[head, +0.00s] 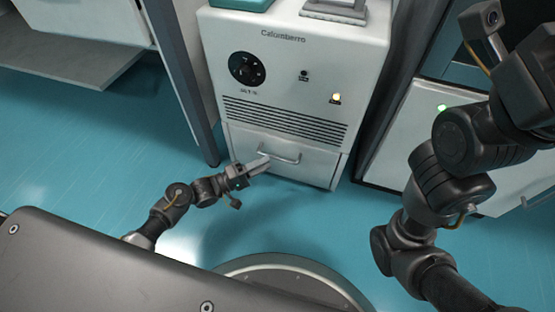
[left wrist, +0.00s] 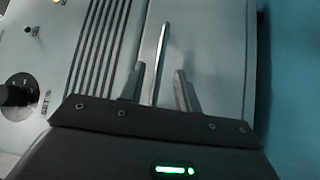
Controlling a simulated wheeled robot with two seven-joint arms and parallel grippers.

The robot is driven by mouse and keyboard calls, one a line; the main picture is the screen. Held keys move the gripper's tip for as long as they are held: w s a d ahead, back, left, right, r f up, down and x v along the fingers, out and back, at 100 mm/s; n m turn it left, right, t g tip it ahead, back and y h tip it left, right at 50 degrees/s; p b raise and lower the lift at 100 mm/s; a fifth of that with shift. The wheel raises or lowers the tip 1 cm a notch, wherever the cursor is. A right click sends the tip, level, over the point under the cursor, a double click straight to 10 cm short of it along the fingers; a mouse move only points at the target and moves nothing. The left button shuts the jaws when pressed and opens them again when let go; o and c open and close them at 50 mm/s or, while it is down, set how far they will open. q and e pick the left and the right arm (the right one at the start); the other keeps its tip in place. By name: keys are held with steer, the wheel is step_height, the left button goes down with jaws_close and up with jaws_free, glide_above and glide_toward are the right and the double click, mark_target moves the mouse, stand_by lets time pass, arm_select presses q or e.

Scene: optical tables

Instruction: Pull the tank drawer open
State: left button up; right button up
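The tank drawer (head: 315,165) is the low white front panel of a white cabinet, below the vent slots, and looks closed. It also shows in the left wrist view (left wrist: 222,62). Its metal bar handle (head: 285,157) runs across the panel. My left gripper (head: 262,162) is at the left part of the handle. In the left wrist view its two fingers stand apart, one on each side of the handle bar (left wrist: 161,55). I see a gap on each side; contact is not clear. My right arm shows at the right, but its fingers are not visible.
The white cabinet (head: 290,65) carries a dark round knob (head: 247,68), a lit button (head: 336,97) and vent slots (head: 285,119). A grey table leg (head: 185,80) stands close on the left. Another white unit (head: 420,130) stands right. Blue floor in front is clear.

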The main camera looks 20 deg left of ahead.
mark_target(277, 157)
arm_select(q)
steer(key=shift+b+x, duration=1)
steer(key=shift+x, duration=1.8)
steer(key=shift+c, duration=0.4)
jaws_close()
